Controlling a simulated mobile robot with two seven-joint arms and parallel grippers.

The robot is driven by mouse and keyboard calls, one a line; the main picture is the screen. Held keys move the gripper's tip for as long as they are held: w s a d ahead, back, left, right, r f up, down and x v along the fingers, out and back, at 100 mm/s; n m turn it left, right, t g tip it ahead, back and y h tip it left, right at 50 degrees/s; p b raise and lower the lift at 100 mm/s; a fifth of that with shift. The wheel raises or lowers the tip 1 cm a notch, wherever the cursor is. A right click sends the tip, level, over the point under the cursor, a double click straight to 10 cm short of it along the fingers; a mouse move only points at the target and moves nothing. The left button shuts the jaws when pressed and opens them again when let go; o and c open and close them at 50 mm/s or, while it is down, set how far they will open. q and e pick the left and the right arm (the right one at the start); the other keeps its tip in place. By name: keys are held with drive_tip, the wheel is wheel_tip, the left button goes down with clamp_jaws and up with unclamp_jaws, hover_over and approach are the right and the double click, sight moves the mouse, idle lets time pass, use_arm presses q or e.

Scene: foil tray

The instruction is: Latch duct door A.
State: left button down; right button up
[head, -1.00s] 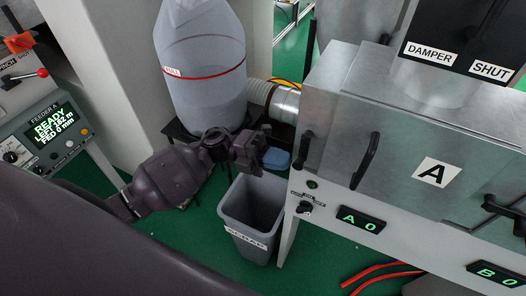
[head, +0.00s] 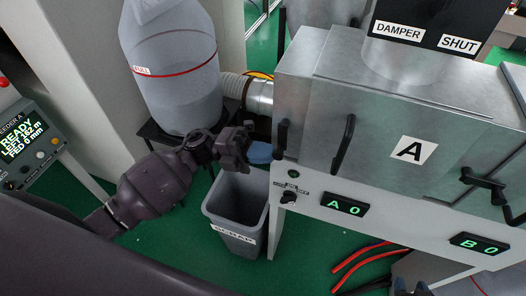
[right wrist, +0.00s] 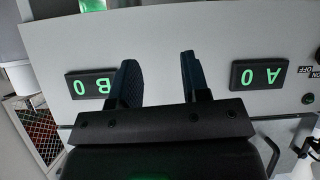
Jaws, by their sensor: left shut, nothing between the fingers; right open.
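Duct door A (head: 385,125) is a grey metal panel with a white "A" label (head: 414,150) on the front of the metal duct box. It looks closed, flush with the box. My left gripper (head: 236,150) is shut and empty, above the scrap bin and left of the box.
A grey scrap bin (head: 240,215) stands under my left gripper. Displays "A 0" (head: 344,204) and "B 0" (head: 479,242) sit on the white panel below the box. Red hoses (head: 360,258) lie on the green floor.

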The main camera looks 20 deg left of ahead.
use_arm(q)
drive_tip(key=d+h+b, duration=0.1)
drive_tip(key=h+b, duration=0.1)
drive_tip(key=d+h+b, duration=0.1)
drive_tip(key=b, duration=0.1)
drive_tip(key=shift+d+f+h+b, duration=0.35)
drive_tip(key=shift+h, duration=0.05)
use_arm(e)
wheel_tip(320, 180, down, 5)
drive_tip(key=shift+s+a, duration=0.1)
drive_tip(key=shift+a, duration=0.05)
use_arm(q)
drive_tip(key=shift+d, duration=0.1)
use_arm(e)
drive_tip(key=shift+s+f+g, duration=0.3)
drive_tip(key=shift+f, duration=0.05)
drive_tip(key=shift+f, duration=0.1)
use_arm(q)
drive_tip(key=shift+f, duration=0.3)
drive_tip(key=b+v, duration=0.4)
drive_tip(key=v, duration=0.9)
drive_tip(key=shift+f, duration=0.55)
use_arm(e)
drive_tip(key=shift+s+a+f, duration=0.25)
drive_tip(key=shift+a+f, duration=0.8)
drive_tip(key=shift+f, duration=0.15)
